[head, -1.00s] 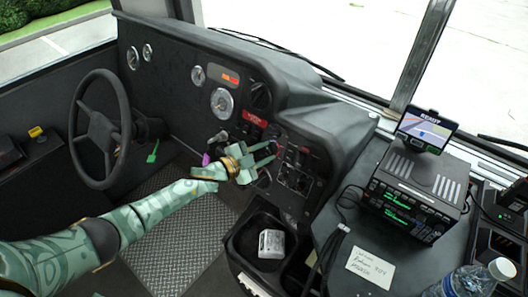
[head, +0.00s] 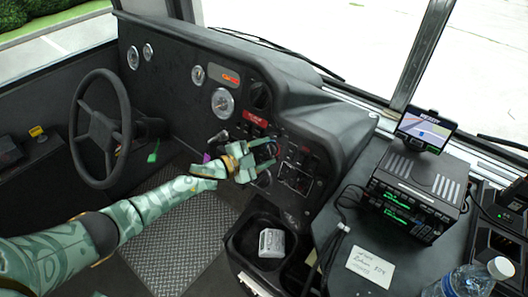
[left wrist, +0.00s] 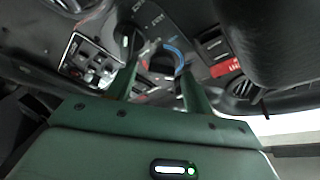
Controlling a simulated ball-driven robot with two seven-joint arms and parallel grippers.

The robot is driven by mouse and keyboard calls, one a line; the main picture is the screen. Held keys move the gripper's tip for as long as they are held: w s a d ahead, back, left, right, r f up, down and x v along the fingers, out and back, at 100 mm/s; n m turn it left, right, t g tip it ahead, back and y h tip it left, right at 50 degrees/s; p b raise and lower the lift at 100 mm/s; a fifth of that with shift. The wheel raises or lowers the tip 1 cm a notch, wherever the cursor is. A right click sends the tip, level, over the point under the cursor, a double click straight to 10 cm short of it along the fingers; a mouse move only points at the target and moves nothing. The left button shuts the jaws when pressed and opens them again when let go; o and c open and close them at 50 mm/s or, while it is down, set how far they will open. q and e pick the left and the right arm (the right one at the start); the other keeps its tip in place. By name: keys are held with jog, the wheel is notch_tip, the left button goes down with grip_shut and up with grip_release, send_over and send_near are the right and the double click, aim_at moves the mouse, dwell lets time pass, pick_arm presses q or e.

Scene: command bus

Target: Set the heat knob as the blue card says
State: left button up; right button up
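My left gripper (head: 271,152) is at the dashboard's lower control panel, its fingers pointing at the panel. In the left wrist view its two fingers (left wrist: 160,62) stand apart, with a dark round dial or knob edged by a blue arc (left wrist: 178,57) showing between and beyond them. I cannot tell whether the fingers touch it, nor read its setting. In the head view the gripper hides this part of the panel. No clearly blue card shows; a white card with handwriting (head: 371,267) lies on the right console. My right gripper is not in view.
The steering wheel (head: 101,128) stands left of the arm. A dark bin (head: 238,268) with a grey object (head: 271,243) is below the gripper. A radio unit (head: 417,190) with a small screen and a bottle (head: 470,281) are at the right. Switches (left wrist: 88,62) flank the fingers.

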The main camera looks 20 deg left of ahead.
pick_arm(q)
jog(key=shift+s+a+r, duration=0.15)
jog(key=shift+s+a, duration=0.05)
jog(key=shift+s, duration=0.1)
jog(key=p+v, duration=0.4)
jog(key=v, duration=1.1)
jog(key=shift+s+a, duration=0.2)
jog(key=shift+s, duration=0.05)
